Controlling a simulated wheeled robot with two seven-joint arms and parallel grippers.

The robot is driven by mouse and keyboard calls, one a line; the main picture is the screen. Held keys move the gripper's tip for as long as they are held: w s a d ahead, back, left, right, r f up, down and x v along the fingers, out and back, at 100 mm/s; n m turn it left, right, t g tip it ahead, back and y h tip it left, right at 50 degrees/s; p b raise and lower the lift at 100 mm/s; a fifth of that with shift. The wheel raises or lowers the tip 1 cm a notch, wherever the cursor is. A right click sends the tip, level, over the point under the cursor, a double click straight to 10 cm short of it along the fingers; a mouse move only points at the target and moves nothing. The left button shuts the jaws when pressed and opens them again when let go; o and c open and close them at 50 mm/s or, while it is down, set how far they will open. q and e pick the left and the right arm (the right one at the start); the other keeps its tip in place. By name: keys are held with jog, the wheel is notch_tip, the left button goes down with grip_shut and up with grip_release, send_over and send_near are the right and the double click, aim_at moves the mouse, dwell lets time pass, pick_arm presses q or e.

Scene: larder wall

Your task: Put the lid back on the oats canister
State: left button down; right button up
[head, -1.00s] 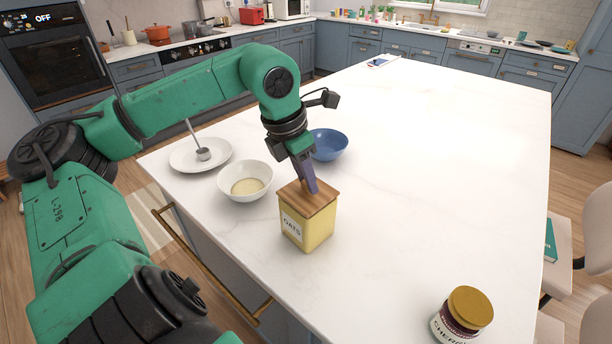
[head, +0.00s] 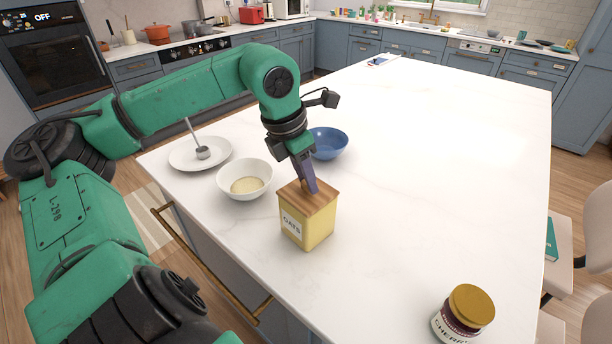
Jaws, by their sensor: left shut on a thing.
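The yellow oats canister (head: 317,231) stands upright on the white island top, its "OATS" label facing front left. The wooden lid (head: 318,201) sits on top of the canister and covers its opening; I see no clear gap between them. My left gripper (head: 309,187) points down from above and is shut on the lid, at its upper middle. The fingers hide the part of the lid that they hold. My right gripper does not show.
A white bowl with oats (head: 266,184), a blue bowl (head: 334,144) and a white plate (head: 180,157) with a small scoop (head: 203,152) stand behind and left of the canister. A cherry jar (head: 463,314) stands at the front right. The island's right side is clear.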

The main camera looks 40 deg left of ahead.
pick_arm(q)
jog(key=c, duration=0.5)
grip_release()
jog(key=o, duration=0.5)
jog(key=shift+c, duration=0.2)
jog(key=shift+r, duration=0.1)
notch_tip(320, 180, up, 7)
jog(key=p, duration=0.6)
jog(key=shift+p, duration=0.3)
grip_shut()
